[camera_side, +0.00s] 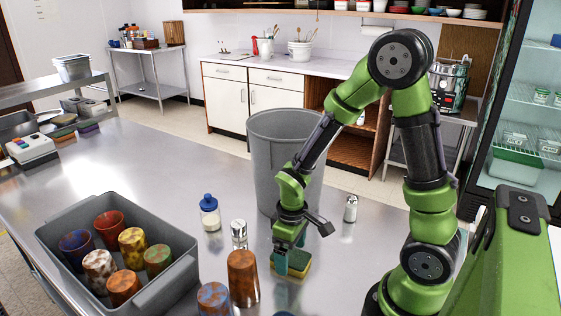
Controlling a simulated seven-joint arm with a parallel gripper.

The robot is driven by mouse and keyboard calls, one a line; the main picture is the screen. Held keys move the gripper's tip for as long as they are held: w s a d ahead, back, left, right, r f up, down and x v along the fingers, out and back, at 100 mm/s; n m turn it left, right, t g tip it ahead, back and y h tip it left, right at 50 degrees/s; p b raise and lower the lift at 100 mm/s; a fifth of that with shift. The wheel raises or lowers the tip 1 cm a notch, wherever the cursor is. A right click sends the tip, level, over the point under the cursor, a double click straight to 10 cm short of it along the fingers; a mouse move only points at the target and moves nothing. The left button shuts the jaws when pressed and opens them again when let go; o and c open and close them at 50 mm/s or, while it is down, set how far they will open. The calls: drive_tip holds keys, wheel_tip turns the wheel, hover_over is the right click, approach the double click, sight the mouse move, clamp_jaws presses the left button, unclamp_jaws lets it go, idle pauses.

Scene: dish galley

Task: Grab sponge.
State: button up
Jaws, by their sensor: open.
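A yellow and green sponge (297,267) lies flat on the steel table, in the middle front of the side view. My gripper (290,262) points down right over the sponge, with its fingertips at or just above its left part. The gripper is open. Its fingers hide some of the sponge, and I cannot tell whether they touch it.
An orange-brown cup (243,279) stands close left of the sponge. Shakers (239,234) (351,208) and a blue-capped bottle (210,213) stand nearby. A large grey bin (262,150) is behind my gripper. A grey tub (187,275) with several patterned cups sits at left.

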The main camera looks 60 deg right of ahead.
drive_tip(key=shift+f, duration=0.2)
drive_tip(key=c, duration=1.1)
drive_tip(key=shift+r, duration=0.1)
